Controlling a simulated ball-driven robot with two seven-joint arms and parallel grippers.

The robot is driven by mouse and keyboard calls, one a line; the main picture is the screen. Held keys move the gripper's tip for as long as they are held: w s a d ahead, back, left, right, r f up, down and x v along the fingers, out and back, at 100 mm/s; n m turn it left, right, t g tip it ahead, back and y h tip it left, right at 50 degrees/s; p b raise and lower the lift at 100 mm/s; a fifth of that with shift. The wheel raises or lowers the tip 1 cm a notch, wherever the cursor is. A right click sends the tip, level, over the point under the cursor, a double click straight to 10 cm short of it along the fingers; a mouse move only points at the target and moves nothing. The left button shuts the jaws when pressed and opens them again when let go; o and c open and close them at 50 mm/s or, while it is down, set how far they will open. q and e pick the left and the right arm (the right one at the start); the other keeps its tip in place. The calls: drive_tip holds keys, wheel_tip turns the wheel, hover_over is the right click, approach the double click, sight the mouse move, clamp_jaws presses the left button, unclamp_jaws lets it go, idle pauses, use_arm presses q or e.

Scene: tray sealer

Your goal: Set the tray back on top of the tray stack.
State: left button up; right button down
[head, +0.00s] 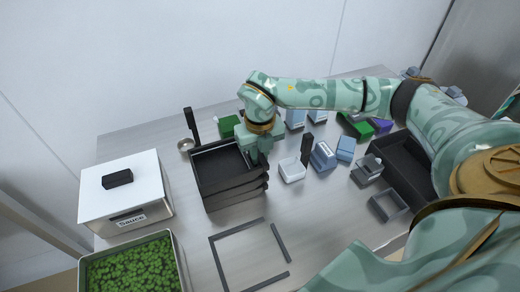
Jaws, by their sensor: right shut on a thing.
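A stack of black trays (237,193) stands on the steel table left of the middle. The top black tray (217,165) lies on or just above the stack, roughly in line with it; I cannot tell if a gap is left. My right gripper (258,158) is at the back right edge of this top tray, shut on its rim. The fingertips are partly hidden against the dark tray. My left gripper is not in view.
A white lidded box (125,196) marked Sauce and a bin of green leaves (132,268) stand at left. A dark square frame (247,258) lies in front. A white tub (292,169) and blue containers (323,156) stand close right of the stack. A dark crate (405,165) is farther right.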

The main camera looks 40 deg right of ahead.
use_arm(q)
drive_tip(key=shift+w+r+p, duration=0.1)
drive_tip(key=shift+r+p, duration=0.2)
drive_tip(key=shift+p, duration=0.05)
idle(0.3)
use_arm(e)
drive_tip(key=c, duration=1.3)
unclamp_jaws()
drive_tip(key=c, duration=0.3)
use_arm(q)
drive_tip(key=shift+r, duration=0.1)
use_arm(e)
drive_tip(key=shift+r, duration=0.1)
wheel_tip(320, 180, up, 7)
drive_tip(key=p, duration=0.6)
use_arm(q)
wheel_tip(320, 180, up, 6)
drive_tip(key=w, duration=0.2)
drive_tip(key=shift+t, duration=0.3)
